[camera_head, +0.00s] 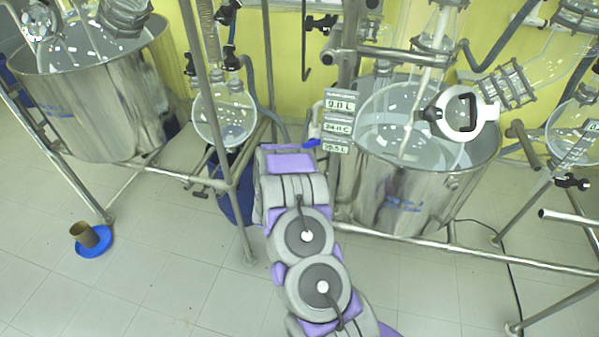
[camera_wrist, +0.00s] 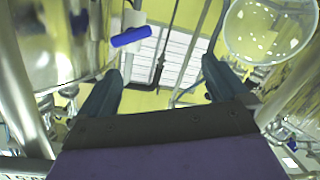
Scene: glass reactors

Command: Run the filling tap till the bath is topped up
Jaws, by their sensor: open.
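The steel bath (camera_head: 395,198) stands right of my arm in the head view, with a glass vessel (camera_head: 415,115) in it. A tap with a blue handle (camera_head: 311,143) sits at the bath's left side, just beyond the end of my arm. In the wrist view the blue handle (camera_wrist: 131,36) lies ahead of the left finger, beside a white fitting, with no contact visible. My gripper (camera_wrist: 160,68) is open with nothing between its fingers. In the head view my wrist hides the fingers. I cannot tell whether water is flowing.
Small number labels (camera_head: 339,127) hang at the bath's left edge. Another steel bath (camera_head: 95,105) stands at the left, and a round glass flask (camera_head: 224,115) hangs between. Metal frame pipes (camera_head: 470,249) run around the baths. A blue dish (camera_head: 93,243) with a brown cup lies on the floor.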

